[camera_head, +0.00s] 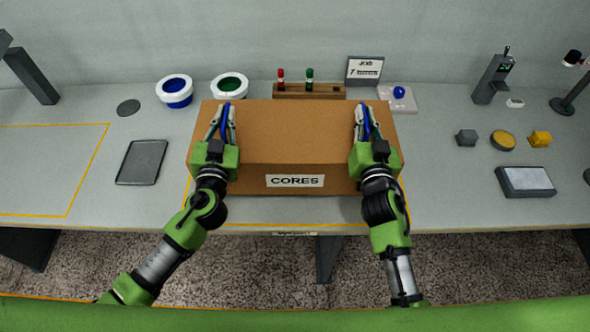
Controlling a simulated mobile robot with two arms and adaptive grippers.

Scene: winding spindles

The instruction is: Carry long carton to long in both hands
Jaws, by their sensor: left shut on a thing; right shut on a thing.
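The long carton (295,140) is a brown box with a white label reading "CORES" on its front face. It is in the middle of the head view, at the front part of the table. My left gripper (228,110) is shut on the carton near its left end. My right gripper (363,112) is shut on the carton near its right end. The grippers and wrists hide parts of the carton's top and front. I cannot tell whether the carton touches the table or is held just above it.
A yellow outline (85,170) marks free table at the left. A dark tray (142,162) lies left of the carton. Behind stand two white-rimmed bowls (175,90) (230,86) and a wooden rack (325,91).

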